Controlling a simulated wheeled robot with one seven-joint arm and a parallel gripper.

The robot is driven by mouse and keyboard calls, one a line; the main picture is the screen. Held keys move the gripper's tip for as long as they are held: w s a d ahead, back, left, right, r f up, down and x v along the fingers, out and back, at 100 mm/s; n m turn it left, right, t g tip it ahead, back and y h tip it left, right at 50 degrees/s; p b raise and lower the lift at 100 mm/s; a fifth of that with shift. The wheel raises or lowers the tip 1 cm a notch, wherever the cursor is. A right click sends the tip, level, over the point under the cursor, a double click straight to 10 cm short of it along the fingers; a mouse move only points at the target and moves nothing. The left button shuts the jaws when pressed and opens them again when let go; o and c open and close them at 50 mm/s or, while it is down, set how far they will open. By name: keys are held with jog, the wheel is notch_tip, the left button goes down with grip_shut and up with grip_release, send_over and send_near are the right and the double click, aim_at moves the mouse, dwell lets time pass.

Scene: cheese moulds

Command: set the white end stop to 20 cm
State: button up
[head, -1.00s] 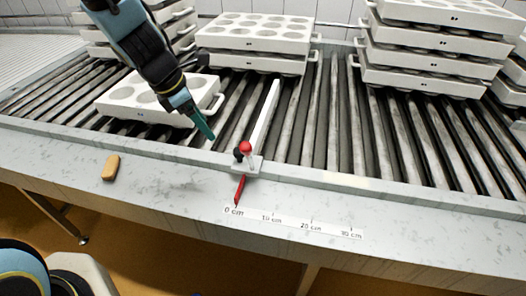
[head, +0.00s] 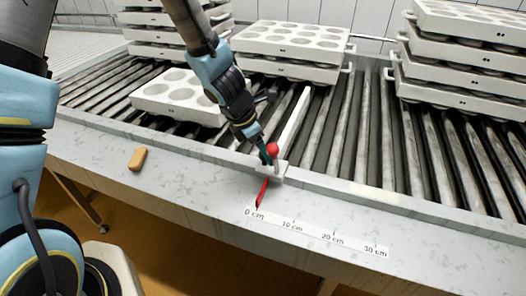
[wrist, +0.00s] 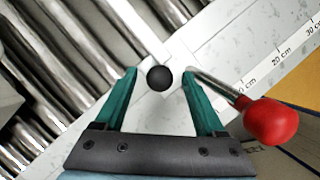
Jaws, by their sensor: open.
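The white end stop (head: 293,117) is a long bar lying across the rollers, with a white carriage on the front rail. Its red pointer (head: 262,193) is at the 0 cm mark of the scale strip (head: 312,232). A lever with a red ball (head: 272,149) stands on the carriage; the ball also shows at the right in the wrist view (wrist: 271,122). My gripper (wrist: 159,74) is open, its teal fingers on either side of a black round knob (wrist: 159,78). I cannot tell if they touch it. In the head view my gripper (head: 265,152) partly hides the carriage.
A white mould block (head: 180,98) lies on the rollers left of the stop. Mould stacks stand behind the stop (head: 290,50) and at the right (head: 465,65). A tan block (head: 138,158) lies on the front ledge. The rollers just right of the bar are clear.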

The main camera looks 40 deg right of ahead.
jog(key=shift+c, duration=0.4)
grip_shut()
dwell(1.0)
